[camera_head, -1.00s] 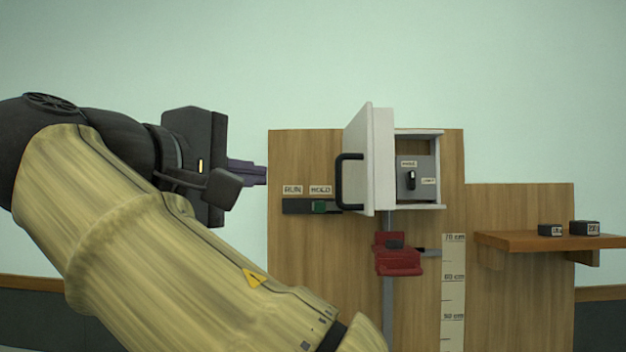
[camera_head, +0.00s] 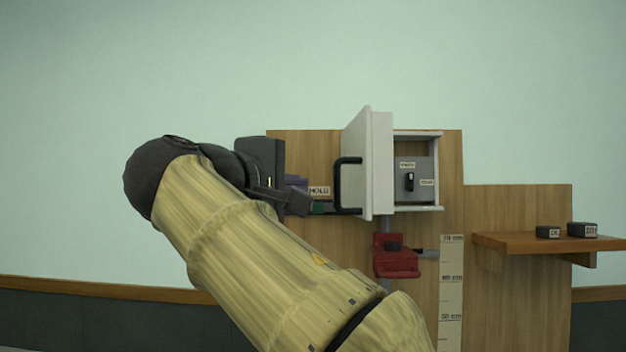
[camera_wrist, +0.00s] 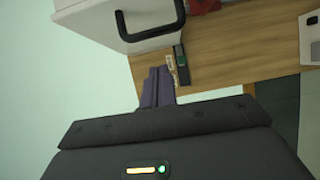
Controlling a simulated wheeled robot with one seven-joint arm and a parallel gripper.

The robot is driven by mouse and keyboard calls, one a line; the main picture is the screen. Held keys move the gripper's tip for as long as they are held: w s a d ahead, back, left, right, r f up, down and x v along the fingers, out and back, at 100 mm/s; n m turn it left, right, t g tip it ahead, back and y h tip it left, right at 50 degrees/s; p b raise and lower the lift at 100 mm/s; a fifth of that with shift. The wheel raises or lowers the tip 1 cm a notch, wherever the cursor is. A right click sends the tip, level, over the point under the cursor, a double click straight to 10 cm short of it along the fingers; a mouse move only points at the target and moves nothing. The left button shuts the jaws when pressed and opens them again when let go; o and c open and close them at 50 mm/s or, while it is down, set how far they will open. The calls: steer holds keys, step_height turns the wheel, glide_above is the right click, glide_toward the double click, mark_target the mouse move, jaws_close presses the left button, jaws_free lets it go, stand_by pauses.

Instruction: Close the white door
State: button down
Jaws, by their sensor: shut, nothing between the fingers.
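The white door (camera_head: 380,165) stands open on the white box (camera_head: 417,208) on the wooden panel, swung out to the left of the opening. Its black handle (camera_head: 340,190) is on the door's outer face, toward my gripper. In the wrist view the door (camera_wrist: 82,20) and the black handle (camera_wrist: 153,30) are at the top. My gripper (camera_head: 297,183) is left of the handle and apart from it. Its purple fingers (camera_wrist: 157,88) are together and empty. Inside the box is a grey panel with a black switch (camera_head: 409,181).
A slider with a green knob (camera_head: 320,208) and a HOLD label sits behind my gripper. A red clamp block (camera_head: 397,262) is below the box, beside a height scale (camera_head: 451,290). A wooden shelf (camera_head: 520,241) at right holds two dark blocks.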

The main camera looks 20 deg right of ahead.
mark_target(366, 161)
steer(key=d, duration=0.3)
steer(key=shift+d+p, duration=0.25)
steer(key=shift+p, duration=0.05)
steer(key=shift+s, duration=0.1)
steer(key=shift+d, duration=0.15)
